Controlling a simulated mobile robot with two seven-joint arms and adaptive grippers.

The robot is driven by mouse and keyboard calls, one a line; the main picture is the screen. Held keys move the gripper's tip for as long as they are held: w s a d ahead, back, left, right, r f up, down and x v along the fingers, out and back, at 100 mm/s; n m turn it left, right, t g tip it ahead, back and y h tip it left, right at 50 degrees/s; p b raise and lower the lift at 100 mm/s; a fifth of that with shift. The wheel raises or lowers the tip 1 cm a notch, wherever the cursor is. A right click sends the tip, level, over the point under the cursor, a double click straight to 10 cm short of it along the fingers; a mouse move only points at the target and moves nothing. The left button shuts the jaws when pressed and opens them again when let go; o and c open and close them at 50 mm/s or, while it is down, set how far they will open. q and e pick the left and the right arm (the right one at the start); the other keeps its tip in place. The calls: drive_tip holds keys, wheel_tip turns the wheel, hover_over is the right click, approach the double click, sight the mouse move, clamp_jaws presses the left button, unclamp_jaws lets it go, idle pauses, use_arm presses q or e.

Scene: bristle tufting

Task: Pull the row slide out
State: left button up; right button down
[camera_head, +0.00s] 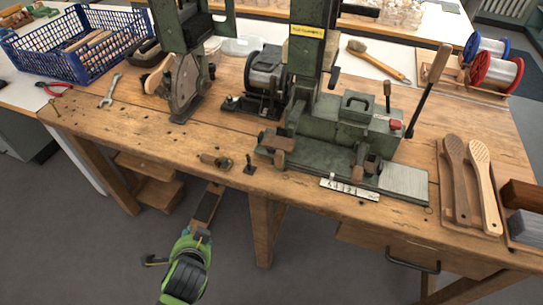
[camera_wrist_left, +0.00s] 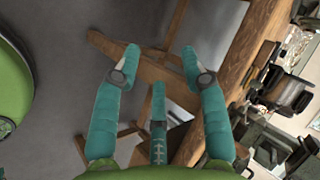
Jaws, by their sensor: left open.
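The green tufting machine (camera_head: 340,130) stands on the wooden bench. At its front are a low green base with wooden knobs (camera_head: 284,144), a numbered strip (camera_head: 350,188) and a pale ribbed plate (camera_head: 403,182). I cannot tell for sure which part is the row slide. My left gripper (camera_head: 178,247) is below the bench's front edge, over the floor and well apart from the machine. In the left wrist view its teal fingers (camera_wrist_left: 160,70) are spread, with nothing between them. My right gripper is not in view.
A blue basket (camera_head: 75,45), a wrench (camera_head: 110,90) and red pliers (camera_head: 54,88) lie left. Wooden brush backs (camera_head: 456,180) lie right. Upright levers (camera_head: 427,90) rise from the machine. A drawer handle (camera_head: 412,266) sticks out below.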

use_arm(q)
drive_tip(key=w+d+r+m+t, duration=0.5)
drive_tip(key=w+r+m+t, duration=0.15)
drive_tip(key=w+m, duration=0.3)
drive_tip(key=m+t+h, duration=0.2)
drive_tip(key=m+h, duration=0.6)
drive_tip(key=m, duration=1.2)
approach(276, 161)
drive_tip(key=x, duration=0.4)
drive_tip(key=shift+w+a, duration=0.1)
drive_tip(key=shift+w, duration=0.3)
drive_tip(key=x, duration=0.6)
drive_tip(key=shift+w+d+r, duration=0.1)
drive_tip(key=shift+w+d, duration=0.05)
drive_tip(key=shift+d, duration=0.1)
clamp_jaws()
